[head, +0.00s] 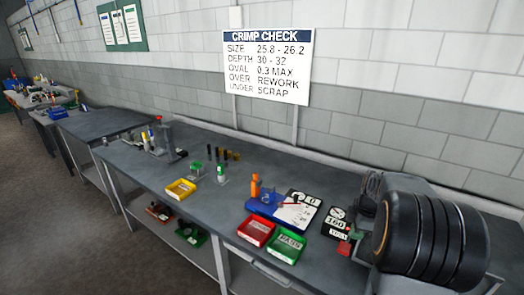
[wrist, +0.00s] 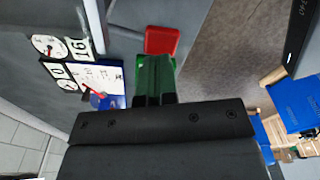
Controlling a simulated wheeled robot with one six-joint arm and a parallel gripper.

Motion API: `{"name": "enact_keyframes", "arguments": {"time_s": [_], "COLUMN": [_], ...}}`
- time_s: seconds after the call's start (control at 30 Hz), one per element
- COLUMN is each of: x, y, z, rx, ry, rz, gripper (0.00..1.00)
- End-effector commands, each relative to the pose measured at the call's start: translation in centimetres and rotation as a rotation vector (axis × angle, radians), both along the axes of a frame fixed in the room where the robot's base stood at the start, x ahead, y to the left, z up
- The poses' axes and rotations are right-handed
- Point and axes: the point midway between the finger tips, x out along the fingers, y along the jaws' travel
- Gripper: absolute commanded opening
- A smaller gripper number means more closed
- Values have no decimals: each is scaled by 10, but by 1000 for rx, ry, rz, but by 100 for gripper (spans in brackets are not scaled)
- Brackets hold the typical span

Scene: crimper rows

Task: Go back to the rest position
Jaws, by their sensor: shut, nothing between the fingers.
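My gripper (wrist: 154,99) shows at the lower middle of the wrist view, its dark fingers close together and empty. A green bin (wrist: 141,68) lies beyond the fingertips in that view, partly hidden by them. I cannot tell the gap between the fingertips and the bin. In the head view the green bin (head: 286,247) stands on the bench, and I cannot make out the gripper's fingers there.
The grey bench (head: 225,215) runs along the wall. A red bin (head: 256,231), a yellow bin (head: 181,188), a blue gauge stand (head: 264,204) and a dial gauge (head: 337,222) stand on it. Bare bench lies in front of the yellow bin.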

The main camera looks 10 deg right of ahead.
Motion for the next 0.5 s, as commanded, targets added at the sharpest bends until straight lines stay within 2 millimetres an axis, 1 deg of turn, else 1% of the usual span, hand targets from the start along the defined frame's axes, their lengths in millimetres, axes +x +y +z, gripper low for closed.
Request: {"name": "enact_keyframes", "arguments": {"time_s": [0.07, 0.17, 0.27, 0.3, 0.37, 0.4, 0.47, 0.5], "x": [0, 0, -9, -15, -23, -28, -36, -41], "y": [0, -1, 4, 7, 20, 30, 50, 65], "z": [0, -1, -12, -13, -9, -5, 3, 10], "rx": [1, 0, 6, 3, -5, -11, -17, -18], "ry": [3, 13, 55, 66, 72, 68, 51, 31], "rz": [-50, -203, -449, -566, -735, -841, -987, -1077], "gripper": [0, 0, 0, 0, 0, 0, 0, 0]}}
